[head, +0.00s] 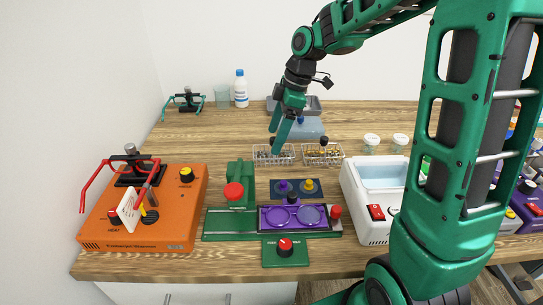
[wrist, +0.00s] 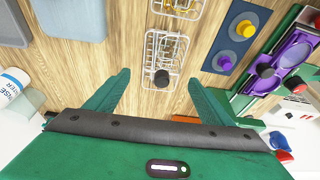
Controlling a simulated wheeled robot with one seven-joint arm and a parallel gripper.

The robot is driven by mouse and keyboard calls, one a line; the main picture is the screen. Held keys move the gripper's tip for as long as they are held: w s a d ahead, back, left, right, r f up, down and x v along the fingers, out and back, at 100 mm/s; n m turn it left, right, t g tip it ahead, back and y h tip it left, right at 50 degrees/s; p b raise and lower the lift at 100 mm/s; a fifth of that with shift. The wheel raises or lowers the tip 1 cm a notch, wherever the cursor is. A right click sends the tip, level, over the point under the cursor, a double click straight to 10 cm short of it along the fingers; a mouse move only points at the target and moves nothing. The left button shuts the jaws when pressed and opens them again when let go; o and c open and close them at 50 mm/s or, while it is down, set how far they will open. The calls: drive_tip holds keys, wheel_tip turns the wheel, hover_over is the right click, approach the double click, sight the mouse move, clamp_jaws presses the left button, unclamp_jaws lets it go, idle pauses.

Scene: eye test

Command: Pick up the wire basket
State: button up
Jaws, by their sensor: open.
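Two wire baskets stand side by side near the middle of the table. The left wire basket (head: 262,160) holds small greyish bits, and a black knob shows at its end in the wrist view, where this basket (wrist: 180,50) is the nearer one. The right wire basket (head: 337,157) holds yellow-brown bits and is partly cut off at the top of the wrist view (wrist: 178,10). My green gripper (head: 279,143) points down over the left basket and hides part of it. In the wrist view my gripper (wrist: 159,77) is open, its fingers on either side of the basket's near end. I cannot tell whether they touch it.
Behind the baskets are grey trays (head: 308,128) and a white bottle (head: 241,92). In front are a knob pad (head: 295,188) and a purple plate (head: 275,219). An orange hotplate unit (head: 150,225) stands left, a white bath (head: 370,200) right.

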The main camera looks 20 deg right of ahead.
drive_tip(key=shift+x, duration=1.4)
drive_tip(key=shift+s, duration=0.1)
drive_tip(key=shift+c, duration=0.3)
drive_tip(key=c, duration=1.4)
